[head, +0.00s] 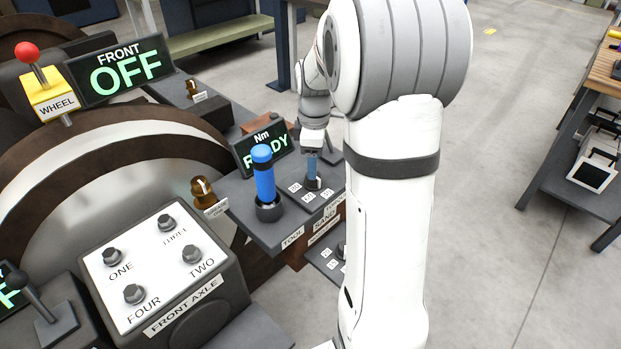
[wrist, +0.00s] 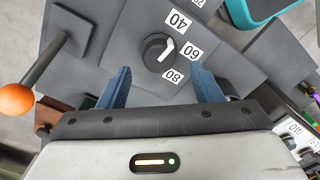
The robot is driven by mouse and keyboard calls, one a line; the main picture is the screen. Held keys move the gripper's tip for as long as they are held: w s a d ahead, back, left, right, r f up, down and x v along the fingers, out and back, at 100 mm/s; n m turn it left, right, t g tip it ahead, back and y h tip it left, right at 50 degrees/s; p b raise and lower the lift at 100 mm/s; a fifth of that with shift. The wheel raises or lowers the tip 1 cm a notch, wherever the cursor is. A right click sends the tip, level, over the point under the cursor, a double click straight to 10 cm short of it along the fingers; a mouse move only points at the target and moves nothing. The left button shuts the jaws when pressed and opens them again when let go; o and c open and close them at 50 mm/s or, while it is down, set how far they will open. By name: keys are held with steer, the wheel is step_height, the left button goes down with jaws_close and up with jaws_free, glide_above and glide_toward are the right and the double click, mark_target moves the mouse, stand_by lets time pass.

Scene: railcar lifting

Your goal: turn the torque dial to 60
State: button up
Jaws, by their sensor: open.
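The torque dial (wrist: 158,52) is a dark round knob with a white pointer line, set on a grey panel. In the wrist view its pointer aims up and right, between the 40 label (wrist: 178,20) and the 60 label (wrist: 192,50). The 80 label (wrist: 175,75) is below right. My gripper (wrist: 160,68) is open, with one blue finger to each side of the dial's near edge and gaps between. In the head view my gripper (head: 312,163) points down over the dial (head: 313,184), which its fingers partly hide.
A blue-handled tool (head: 264,178) stands upright in a holder left of my gripper. Behind is the Nm display (head: 262,148), partly hidden, apparently reading READY. An orange-knobbed lever (wrist: 18,98) lies left in the wrist view. The front axle panel (head: 165,255) is at lower left.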

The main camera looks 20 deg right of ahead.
mark_target(316, 185)
step_height(316, 185, down, 6)
steer(key=shift+r+b, duration=0.25)
steer(key=shift+b, duration=0.3)
